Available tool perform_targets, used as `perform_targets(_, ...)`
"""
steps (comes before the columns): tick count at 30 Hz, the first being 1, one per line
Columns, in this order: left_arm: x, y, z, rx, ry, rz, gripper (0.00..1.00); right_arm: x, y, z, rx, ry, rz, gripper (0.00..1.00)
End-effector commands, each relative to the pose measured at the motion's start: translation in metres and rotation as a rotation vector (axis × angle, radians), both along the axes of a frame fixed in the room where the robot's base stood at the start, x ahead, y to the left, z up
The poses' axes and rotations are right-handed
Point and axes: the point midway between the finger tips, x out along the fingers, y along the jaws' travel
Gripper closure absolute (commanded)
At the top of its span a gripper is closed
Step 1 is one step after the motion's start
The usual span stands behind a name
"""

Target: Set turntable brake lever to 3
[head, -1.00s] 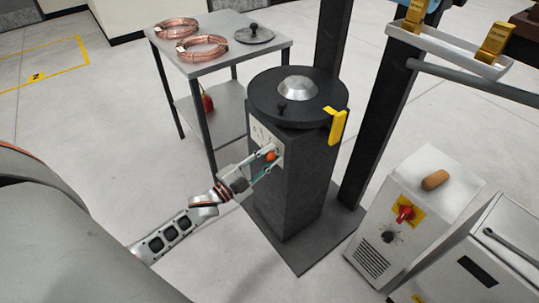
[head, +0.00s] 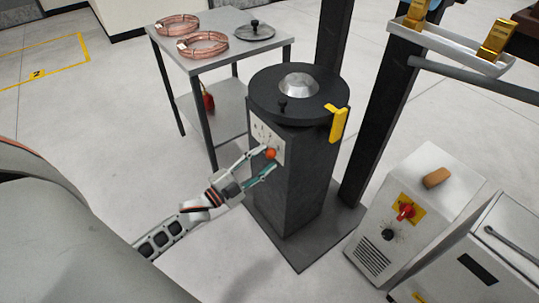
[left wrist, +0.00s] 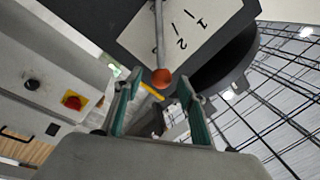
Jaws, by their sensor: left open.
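The turntable (head: 260,92) is a round black disc with a silver dome, on a dark square pedestal (head: 288,190). A white scale plate (head: 262,133) is on the pedestal's side. The brake lever's orange ball knob (head: 271,153) stands out in front of it. In the left wrist view the lever rod (left wrist: 159,35) runs up from the knob (left wrist: 162,77) across the plate (left wrist: 190,30), where 1 and 2 are readable; the lever's setting is unclear. My left gripper (head: 267,159) is open, its fingertips (left wrist: 160,85) on either side of the knob, without gripping it. My right gripper is not in view.
A yellow bracket (head: 338,123) hangs at the turntable's rim. A table (head: 190,62) with copper coils (head: 203,44) stands behind left. A white machine box (head: 400,215) with a red switch stands at right. Floor left of the pedestal is clear.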

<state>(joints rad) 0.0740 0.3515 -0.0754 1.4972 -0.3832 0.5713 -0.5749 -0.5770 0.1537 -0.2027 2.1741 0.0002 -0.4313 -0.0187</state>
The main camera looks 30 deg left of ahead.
Motion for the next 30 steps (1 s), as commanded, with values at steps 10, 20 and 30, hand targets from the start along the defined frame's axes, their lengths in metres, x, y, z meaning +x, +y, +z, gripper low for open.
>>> perform_targets(10,-0.064,0.02,-0.011,0.0,0.003,0.0,0.59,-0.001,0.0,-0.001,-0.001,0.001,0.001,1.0)
perform_targets(20,-0.083,0.026,-0.013,0.0,0.001,-0.001,0.59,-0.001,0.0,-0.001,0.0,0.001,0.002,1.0)
perform_targets(30,-0.083,0.026,-0.013,0.0,0.001,-0.001,0.59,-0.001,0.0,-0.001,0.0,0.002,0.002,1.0)
